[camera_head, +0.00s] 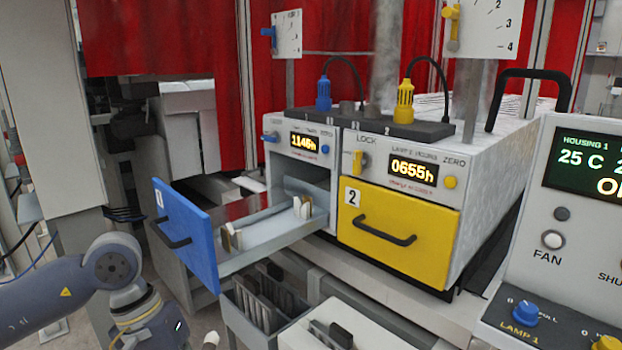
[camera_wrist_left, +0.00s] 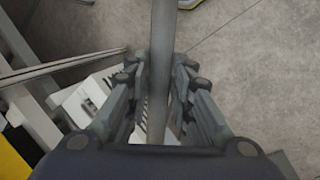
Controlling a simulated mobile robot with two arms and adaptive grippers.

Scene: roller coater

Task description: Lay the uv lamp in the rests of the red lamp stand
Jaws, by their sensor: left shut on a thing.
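The uv lamp (camera_wrist_left: 162,35), a long grey tube, runs upright through the left wrist view between the fingers of my left gripper (camera_wrist_left: 158,82). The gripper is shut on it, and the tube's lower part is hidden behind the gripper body. In the head view my left arm comes in at the lower left, and its gripper is below the frame. A small pale rounded tip shows at the bottom edge there; I cannot tell whether it is the lamp's end. I cannot make out the red lamp stand in either view. My right gripper is not in view.
The blue drawer (camera_head: 184,232) stands pulled out, with empty-looking rests on its tray (camera_head: 262,235). The yellow drawer (camera_head: 399,232) is shut. A grey bin (camera_head: 250,318) with dark slotted contents stands below. A control panel (camera_head: 575,225) is at the right. Bare floor (camera_wrist_left: 255,75) shows below the lamp.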

